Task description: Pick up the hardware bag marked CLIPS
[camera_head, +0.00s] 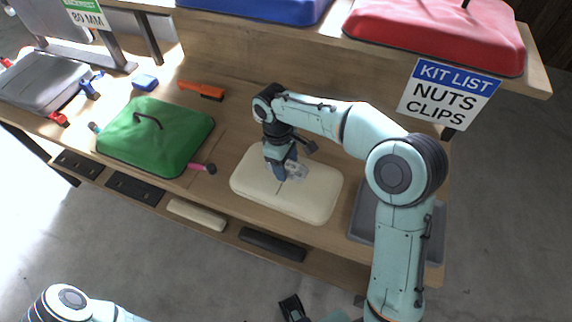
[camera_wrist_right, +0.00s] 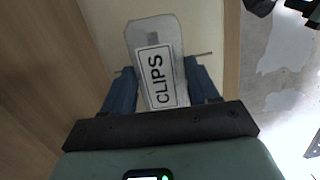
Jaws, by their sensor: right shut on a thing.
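The hardware bag marked CLIPS (camera_wrist_right: 153,40) is a clear, pale flat bag with a white label in the right wrist view. My right gripper (camera_wrist_right: 161,82) has its blue fingers closed on the two sides of the bag. In the head view the right gripper (camera_head: 284,174) points down over the cream padded lid (camera_head: 312,205), with the clear bag (camera_head: 297,170) at its fingertips. I cannot tell whether the bag touches the lid.
A sign reading KIT LIST NUTS CLIPS (camera_head: 447,94) hangs from the upper shelf at right. A green lid (camera_head: 150,148) lies on the bench to the left. An orange-handled brush (camera_head: 200,90) lies behind. A grey tray (camera_head: 361,218) is right of the cream lid, partly behind my arm.

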